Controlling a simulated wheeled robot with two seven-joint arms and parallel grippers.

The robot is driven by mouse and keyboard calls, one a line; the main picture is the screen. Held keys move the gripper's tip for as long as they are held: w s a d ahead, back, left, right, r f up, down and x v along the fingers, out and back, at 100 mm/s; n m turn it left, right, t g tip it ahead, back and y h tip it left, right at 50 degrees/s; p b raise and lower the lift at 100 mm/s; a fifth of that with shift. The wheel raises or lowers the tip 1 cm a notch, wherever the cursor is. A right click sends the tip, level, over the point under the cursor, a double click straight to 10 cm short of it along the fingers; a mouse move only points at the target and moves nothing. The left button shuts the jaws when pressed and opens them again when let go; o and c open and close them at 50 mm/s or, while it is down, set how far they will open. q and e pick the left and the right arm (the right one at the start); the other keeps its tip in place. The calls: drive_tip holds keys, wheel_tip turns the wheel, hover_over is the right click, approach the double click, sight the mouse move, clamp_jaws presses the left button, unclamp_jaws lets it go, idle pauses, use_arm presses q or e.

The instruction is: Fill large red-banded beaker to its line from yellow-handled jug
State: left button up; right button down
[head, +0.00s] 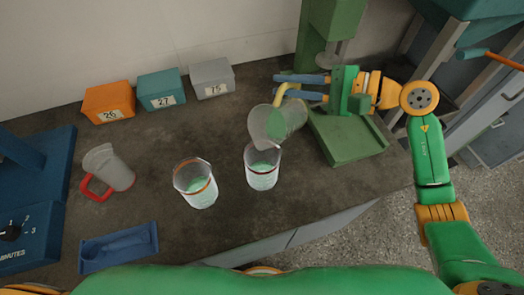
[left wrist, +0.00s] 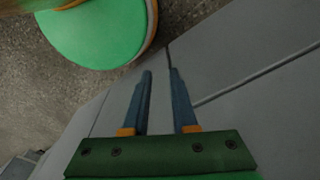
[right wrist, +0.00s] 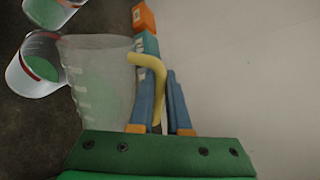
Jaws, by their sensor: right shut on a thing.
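My right gripper (head: 300,87) is shut on the yellow handle (right wrist: 158,85) of a translucent jug (head: 283,122). The jug holds green liquid and is tilted, its lip at the rim of the red-banded beaker (head: 262,170). No separate stream can be made out. The beaker stands upright on the bench with green liquid inside. It also shows in the right wrist view (right wrist: 35,66), where its red band is clear; I cannot tell exactly how the level sits against its line. My left gripper (left wrist: 160,75) is open and empty, outside the head view, before grey cabinet fronts.
An orange-banded beaker (head: 196,185) with green liquid stands left of the red-banded one. A red-handled jug (head: 112,168) and a blue tray (head: 119,248) are farther left. Orange (head: 108,101), teal (head: 161,89) and grey (head: 212,78) numbered boxes line the wall. A green machine base (head: 347,148) stands right.

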sight(303, 103)
drive_tip(key=shift+s+a+n+p, duration=0.2)
drive_tip(key=shift+s+n+p, duration=0.1)
idle(1.2)
drive_tip(key=shift+s+a+r+p, duration=0.15)
drive_tip(key=shift+s+r+p, duration=0.05)
drive_tip(key=shift+p, duration=0.2)
idle(2.4)
